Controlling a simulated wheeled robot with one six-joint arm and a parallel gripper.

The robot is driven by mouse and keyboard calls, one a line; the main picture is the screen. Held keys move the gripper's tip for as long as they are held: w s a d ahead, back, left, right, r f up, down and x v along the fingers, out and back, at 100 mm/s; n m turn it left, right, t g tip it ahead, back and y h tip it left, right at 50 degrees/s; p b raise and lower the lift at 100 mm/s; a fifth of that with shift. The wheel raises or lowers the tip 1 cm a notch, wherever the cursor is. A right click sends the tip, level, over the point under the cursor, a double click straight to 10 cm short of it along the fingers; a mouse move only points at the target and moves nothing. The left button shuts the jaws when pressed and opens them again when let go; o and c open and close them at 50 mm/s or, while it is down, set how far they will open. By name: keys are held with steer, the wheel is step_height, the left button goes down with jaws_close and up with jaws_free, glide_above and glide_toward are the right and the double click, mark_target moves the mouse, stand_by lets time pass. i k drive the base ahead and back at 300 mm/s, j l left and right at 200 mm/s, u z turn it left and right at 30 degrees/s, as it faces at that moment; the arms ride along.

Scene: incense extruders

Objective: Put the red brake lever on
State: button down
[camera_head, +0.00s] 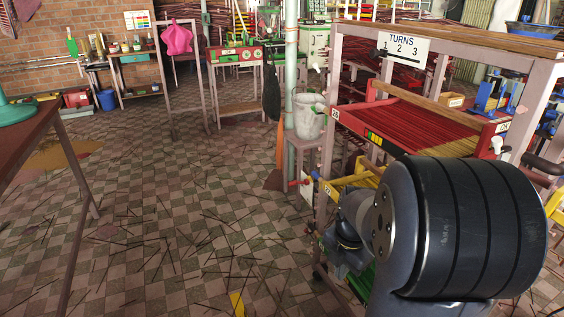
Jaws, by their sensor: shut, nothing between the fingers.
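A small red handle (293,184) sticks out to the left at the lower left of the rack, beside a white plate. It may be the brake lever, but it is too small to be sure. My gripper (328,244) is low in front of the rack's left end, below and right of the red handle and apart from it. The gripper is shut and looks empty. My dark arm hides part of it and much of the rack's lower front, and its fingertips are hard to make out.
The rack (345,95) holds a red frame of red sticks (425,120) and a "TURNS 1 2 3" sign (403,45). A grey bucket (309,118) stands on a stool beside a pole. A table (30,135) is at left. The checkered floor between is open, with scattered sticks.

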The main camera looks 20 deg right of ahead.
mark_target(306, 182)
steer(key=i, duration=2.1)
steer(key=z, duration=0.45)
